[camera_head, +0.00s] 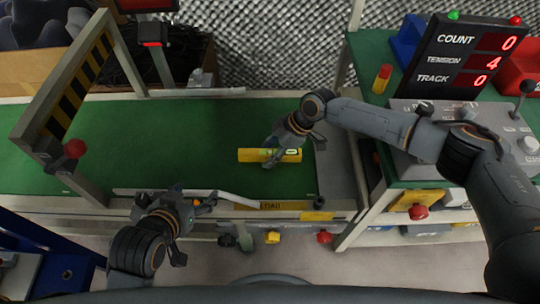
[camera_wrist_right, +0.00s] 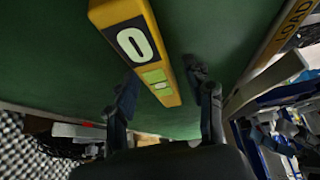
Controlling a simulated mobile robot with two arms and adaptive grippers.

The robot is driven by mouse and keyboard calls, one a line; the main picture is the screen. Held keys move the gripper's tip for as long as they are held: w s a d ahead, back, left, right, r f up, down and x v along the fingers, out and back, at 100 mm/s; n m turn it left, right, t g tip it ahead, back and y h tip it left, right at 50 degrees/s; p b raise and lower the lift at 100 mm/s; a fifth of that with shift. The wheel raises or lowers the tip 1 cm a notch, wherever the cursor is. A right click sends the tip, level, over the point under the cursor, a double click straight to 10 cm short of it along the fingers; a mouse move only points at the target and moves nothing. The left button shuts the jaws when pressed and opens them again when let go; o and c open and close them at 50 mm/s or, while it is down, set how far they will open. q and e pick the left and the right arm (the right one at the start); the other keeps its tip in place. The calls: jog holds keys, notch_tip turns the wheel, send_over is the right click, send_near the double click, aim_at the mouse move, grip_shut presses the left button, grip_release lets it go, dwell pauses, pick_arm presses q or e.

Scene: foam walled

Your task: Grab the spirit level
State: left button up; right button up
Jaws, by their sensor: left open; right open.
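The yellow spirit level (camera_head: 249,155) lies flat on the green conveyor belt near its right end. My right gripper (camera_head: 291,148) is open over the level's right part in the head view. In the right wrist view its fingers (camera_wrist_right: 163,78) are spread, one on each side of the level's near end; contact cannot be told. My left gripper (camera_head: 172,207) is open and empty near the belt's front edge, left of the level.
The green belt (camera_head: 120,135) is clear left of the level. A striped gate (camera_head: 80,85) spans its left end. A control box with a COUNT display (camera_head: 465,58), a red-yellow cylinder (camera_head: 382,79) and bins stand on the right table. A front rail (camera_head: 330,205) borders the belt.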

jog(key=c, duration=1.1)
grip_shut()
jog(key=shift+r, duration=0.15)
